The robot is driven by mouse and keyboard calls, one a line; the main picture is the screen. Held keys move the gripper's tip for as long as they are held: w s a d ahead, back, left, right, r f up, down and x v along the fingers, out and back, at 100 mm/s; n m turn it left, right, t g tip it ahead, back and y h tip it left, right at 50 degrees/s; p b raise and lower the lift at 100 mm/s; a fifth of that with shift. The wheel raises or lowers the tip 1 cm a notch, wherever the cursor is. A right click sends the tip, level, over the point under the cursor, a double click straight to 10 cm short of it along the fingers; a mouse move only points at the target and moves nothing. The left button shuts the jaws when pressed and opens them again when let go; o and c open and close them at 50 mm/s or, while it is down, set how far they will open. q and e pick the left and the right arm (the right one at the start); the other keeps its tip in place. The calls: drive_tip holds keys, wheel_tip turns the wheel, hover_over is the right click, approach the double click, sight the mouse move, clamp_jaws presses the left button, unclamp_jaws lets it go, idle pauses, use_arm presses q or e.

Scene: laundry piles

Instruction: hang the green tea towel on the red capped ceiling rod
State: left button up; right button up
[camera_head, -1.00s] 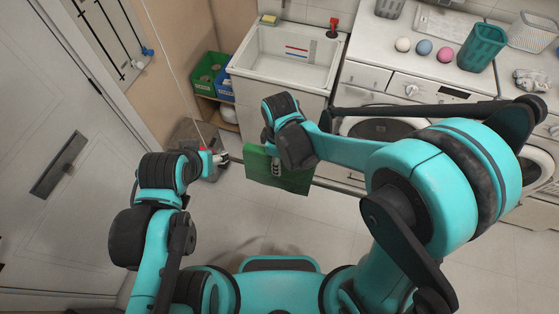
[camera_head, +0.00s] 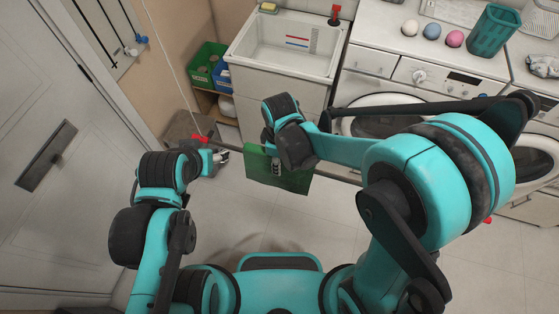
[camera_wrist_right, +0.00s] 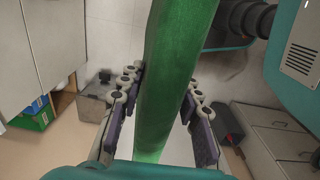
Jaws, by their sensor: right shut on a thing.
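The green tea towel (camera_head: 292,181) hangs from my right gripper (camera_head: 276,166) near the middle of the head view. In the right wrist view the towel (camera_wrist_right: 166,75) passes as a long band between the fingers of the right gripper (camera_wrist_right: 160,112), which is shut on it. The rod (camera_head: 340,179) has a red cap (camera_head: 200,138) at its left and a red end (camera_head: 487,220) past my right arm. The towel hides part of the rod; I cannot tell whether it lies over it. My left gripper (camera_head: 220,157) is close to the left cap, its opening unclear.
A white sink (camera_head: 285,45) stands behind, with green (camera_head: 205,60) and blue bins left of it. Washing machines (camera_head: 385,115) stand right, with a teal basket (camera_head: 492,30) and coloured balls on top. A thin cord (camera_head: 165,60) runs down to the rod's left end. The door (camera_head: 50,150) is left.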

drive_tip(key=shift+f, duration=0.2)
drive_tip(key=o, duration=1.3)
drive_tip(key=shift+r, duration=0.1)
wheel_tip(320, 180, up, 12)
drive_tip(key=shift+f, duration=0.1)
